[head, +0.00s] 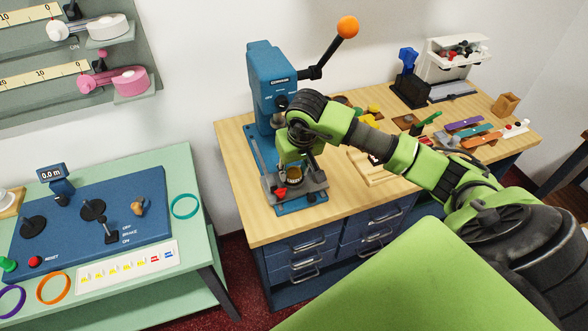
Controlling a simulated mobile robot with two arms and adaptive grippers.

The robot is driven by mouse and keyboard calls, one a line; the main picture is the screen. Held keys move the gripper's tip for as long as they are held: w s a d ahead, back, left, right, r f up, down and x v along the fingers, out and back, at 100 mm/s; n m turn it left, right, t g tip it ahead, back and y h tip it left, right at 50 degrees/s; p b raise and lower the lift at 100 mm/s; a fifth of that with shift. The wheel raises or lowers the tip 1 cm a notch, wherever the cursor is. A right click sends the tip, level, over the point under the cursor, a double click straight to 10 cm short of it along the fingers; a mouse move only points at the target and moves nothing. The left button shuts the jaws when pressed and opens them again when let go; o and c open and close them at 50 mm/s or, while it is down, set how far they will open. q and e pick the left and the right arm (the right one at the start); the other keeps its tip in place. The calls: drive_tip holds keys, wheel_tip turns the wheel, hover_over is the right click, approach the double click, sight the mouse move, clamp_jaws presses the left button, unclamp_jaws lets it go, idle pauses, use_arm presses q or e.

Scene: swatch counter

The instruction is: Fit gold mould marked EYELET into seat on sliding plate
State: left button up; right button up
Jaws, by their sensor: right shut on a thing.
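The blue press (268,88) with an orange-knobbed lever stands at the left end of the wooden bench. Its grey sliding plate (312,190) is at the front of its base, with a red knob on the front side. The fingers and arm hide most of the mould. I cannot read its mark or tell whether it sits in the seat. My left gripper is out of view.
A green table (190,245) with a blue control panel stands left, across a gap.

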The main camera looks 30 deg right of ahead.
drive_tip(key=shift+f+b, duration=0.3)
drive_tip(key=o, duration=1.3)
drive_tip(key=v, duration=1.2)
drive_tip(key=shift+w, duration=0.1)
